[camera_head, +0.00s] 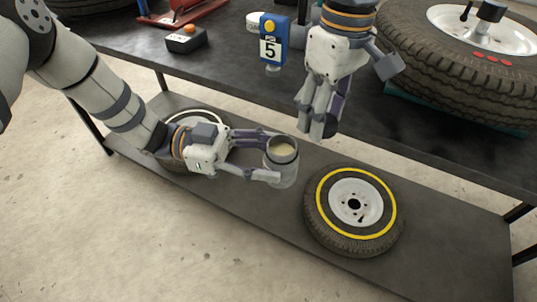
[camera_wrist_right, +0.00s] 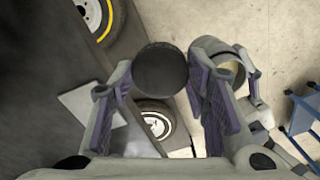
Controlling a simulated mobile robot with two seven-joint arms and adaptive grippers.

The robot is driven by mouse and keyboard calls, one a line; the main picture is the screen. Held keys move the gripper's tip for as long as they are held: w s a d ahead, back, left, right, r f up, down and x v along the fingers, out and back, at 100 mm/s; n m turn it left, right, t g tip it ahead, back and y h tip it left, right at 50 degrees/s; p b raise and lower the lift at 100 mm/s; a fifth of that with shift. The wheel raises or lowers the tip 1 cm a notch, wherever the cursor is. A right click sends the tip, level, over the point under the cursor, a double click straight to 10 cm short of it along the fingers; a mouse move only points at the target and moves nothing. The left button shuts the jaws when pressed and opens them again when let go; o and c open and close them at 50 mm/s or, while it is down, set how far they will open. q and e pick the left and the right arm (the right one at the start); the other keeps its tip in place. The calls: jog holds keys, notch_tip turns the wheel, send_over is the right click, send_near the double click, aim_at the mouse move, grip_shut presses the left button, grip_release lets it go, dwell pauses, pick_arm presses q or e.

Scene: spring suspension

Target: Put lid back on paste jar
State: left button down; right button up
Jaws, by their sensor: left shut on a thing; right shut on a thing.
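The paste jar (camera_head: 283,168) is an open grey cylinder with cream-coloured paste visible at its top. My left gripper (camera_head: 279,160) is shut around its sides and holds it roughly upright, in the air above the lower shelf. The jar also shows in the right wrist view (camera_wrist_right: 212,46), right of the lid. My right gripper (camera_head: 318,126) points down, above and to the right of the jar in the head view. In the right wrist view it is shut on the round black lid (camera_wrist_right: 160,70), apart from the jar. The lid is mostly hidden in the head view.
The dark workbench (camera_head: 420,128) lies behind the grippers, with a large tyre (camera_head: 440,62), a blue device marked 5 (camera_head: 272,42) and a black button box (camera_head: 187,39). A yellow-ringed wheel (camera_head: 355,205) lies on the lower shelf (camera_head: 440,235); another wheel is partly behind my left arm.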

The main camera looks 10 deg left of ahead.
jog(key=n, duration=0.1)
send_near(282, 153)
jog(key=shift+w+d+f, duration=0.25)
jog(key=shift+w+f, duration=0.25)
jog(key=shift+f, duration=0.1)
jog(key=shift+w+d+f, duration=0.3)
jog(key=shift+w+f, duration=0.2)
jog(key=shift+f, duration=0.1)
jog(key=shift+t, duration=0.3)
jog(key=s+r, duration=0.1)
jog(key=s+a+r, duration=0.1)
jog(key=r, duration=0.1)
jog(key=shift+s+a+r, duration=0.2)
jog(key=shift+f, duration=0.1)
jog(key=shift+f, duration=1.9)
jog(key=shift+f, duration=0.1)
jog(key=shift+f, duration=0.8)
jog(key=shift+f, duration=0.55)
